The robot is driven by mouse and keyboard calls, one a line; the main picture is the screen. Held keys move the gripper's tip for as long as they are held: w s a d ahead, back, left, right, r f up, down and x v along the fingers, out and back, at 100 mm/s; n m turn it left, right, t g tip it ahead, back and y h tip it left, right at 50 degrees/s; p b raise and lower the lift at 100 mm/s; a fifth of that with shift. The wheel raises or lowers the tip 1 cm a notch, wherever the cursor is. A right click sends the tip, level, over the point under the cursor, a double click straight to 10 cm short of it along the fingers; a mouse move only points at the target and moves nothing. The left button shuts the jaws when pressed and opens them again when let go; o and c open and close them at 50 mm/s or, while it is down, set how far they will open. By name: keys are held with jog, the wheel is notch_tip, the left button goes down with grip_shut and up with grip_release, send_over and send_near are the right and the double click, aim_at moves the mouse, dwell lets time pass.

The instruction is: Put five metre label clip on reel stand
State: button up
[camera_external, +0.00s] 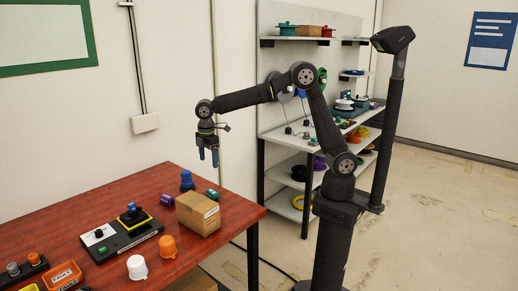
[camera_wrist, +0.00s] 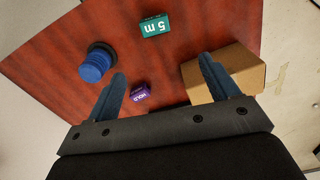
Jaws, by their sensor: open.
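The five metre label clip is a teal block marked "5 m" (camera_wrist: 155,26) near the top of the wrist view. In the external view it seems to be the small green block (camera_external: 211,194) behind the cardboard box. My gripper (camera_external: 209,158) is open and empty, above the table's far right part; its two blue fingers (camera_wrist: 162,70) show apart in the wrist view. The clip lies beyond the fingertips. A blue round piece on a dark base (camera_external: 187,180) stands near the clip, and also shows in the wrist view (camera_wrist: 96,64). I cannot tell which thing is the reel stand.
A purple "HOLD" block (camera_wrist: 139,92) lies by the left finger. A cardboard box (camera_external: 198,213) stands beside the right finger. A black control box (camera_external: 120,237), orange cup (camera_external: 168,246) and white cup (camera_external: 137,267) stand nearer. Shelves (camera_external: 300,143) stand behind my arm.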

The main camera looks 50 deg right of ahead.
aim_at(212, 192)
jog(key=shift+h, duration=0.9)
jog(key=f, duration=1.1)
jog(key=d+f, duration=0.1)
jog(key=f, duration=0.5)
jog(key=shift+w+f, duration=0.2)
jog(key=shift+w, duration=0.15)
jog(key=c, duration=1.1)
